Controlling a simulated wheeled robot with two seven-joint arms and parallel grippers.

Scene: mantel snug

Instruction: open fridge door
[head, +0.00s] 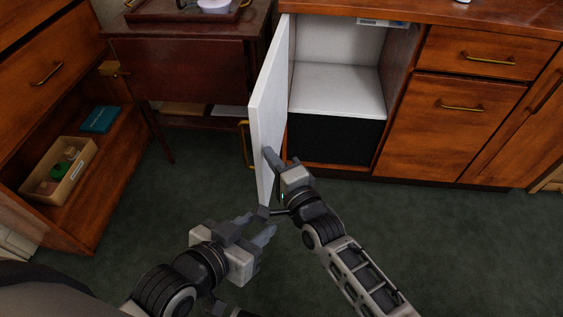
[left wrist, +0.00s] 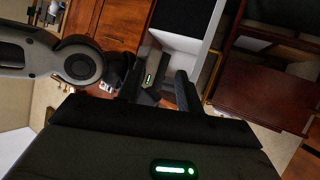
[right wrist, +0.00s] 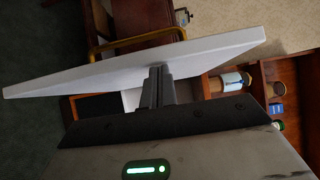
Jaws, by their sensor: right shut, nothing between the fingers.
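The white fridge door (head: 270,105) stands swung wide open, seen nearly edge-on in the head view. Its brass handle (head: 246,145) is on the far, left side. The fridge's white interior (head: 335,88) is exposed. My right gripper (head: 270,158) is shut and empty, its fingertips at the door's inner side near the free edge. In the right wrist view its closed fingers (right wrist: 158,85) meet the white door panel (right wrist: 90,77), with the handle (right wrist: 135,42) beyond. My left gripper (head: 260,225) is open and empty below the door; its fingers show apart in the left wrist view (left wrist: 167,90).
A dark wooden side table (head: 190,70) stands left of the door. A wooden shelf unit at far left holds a box of small items (head: 62,170) and a teal book (head: 100,119). Wooden cabinets (head: 440,130) stand to the right. Green carpet (head: 440,240) is clear at the lower right.

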